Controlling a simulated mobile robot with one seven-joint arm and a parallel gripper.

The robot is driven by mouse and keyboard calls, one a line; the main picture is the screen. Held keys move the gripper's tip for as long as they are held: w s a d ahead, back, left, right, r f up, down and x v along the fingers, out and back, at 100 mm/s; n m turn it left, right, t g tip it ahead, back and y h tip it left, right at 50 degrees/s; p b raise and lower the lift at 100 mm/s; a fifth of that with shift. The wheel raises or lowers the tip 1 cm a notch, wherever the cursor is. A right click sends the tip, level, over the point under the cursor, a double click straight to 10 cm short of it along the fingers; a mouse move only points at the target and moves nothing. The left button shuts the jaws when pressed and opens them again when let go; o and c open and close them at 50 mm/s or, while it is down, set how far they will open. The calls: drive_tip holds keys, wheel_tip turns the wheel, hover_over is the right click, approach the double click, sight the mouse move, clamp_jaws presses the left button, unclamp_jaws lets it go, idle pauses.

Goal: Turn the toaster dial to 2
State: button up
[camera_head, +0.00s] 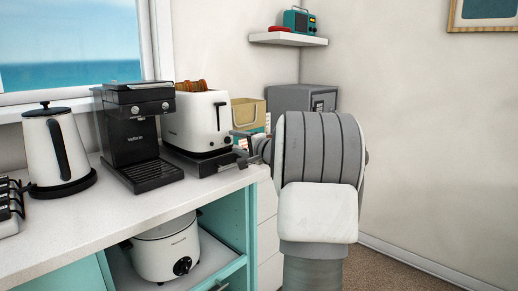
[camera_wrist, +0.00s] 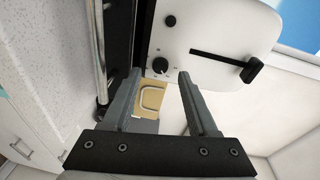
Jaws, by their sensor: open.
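The white toaster (camera_head: 197,122) stands on the counter with browned toast showing in its slots. Its end face fills the top of the wrist view (camera_wrist: 205,25). There I see a dark round dial (camera_wrist: 160,65) with a light pointer mark, a smaller dark knob (camera_wrist: 171,20), and a black lever (camera_wrist: 254,70) at the end of a slot. I cannot read any numbers at the dial. My gripper (camera_wrist: 159,74) is open and empty, its fingertips on either side of the dial in the picture. I cannot tell whether they touch it. In the head view my arm hides part of the gripper.
A black coffee machine (camera_head: 138,130) stands left of the toaster, and a white kettle (camera_head: 54,150) further left. A tan box (camera_head: 248,112) and a grey appliance (camera_head: 300,98) are behind my arm. A slow cooker (camera_head: 165,252) sits on the shelf below the counter.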

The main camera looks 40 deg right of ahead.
drive_tip(key=s+r+p, duration=0.1)
drive_tip(key=s, duration=1.4)
drive_tip(key=shift+a+p, duration=0.35)
drive_tip(key=shift+p, duration=0.05)
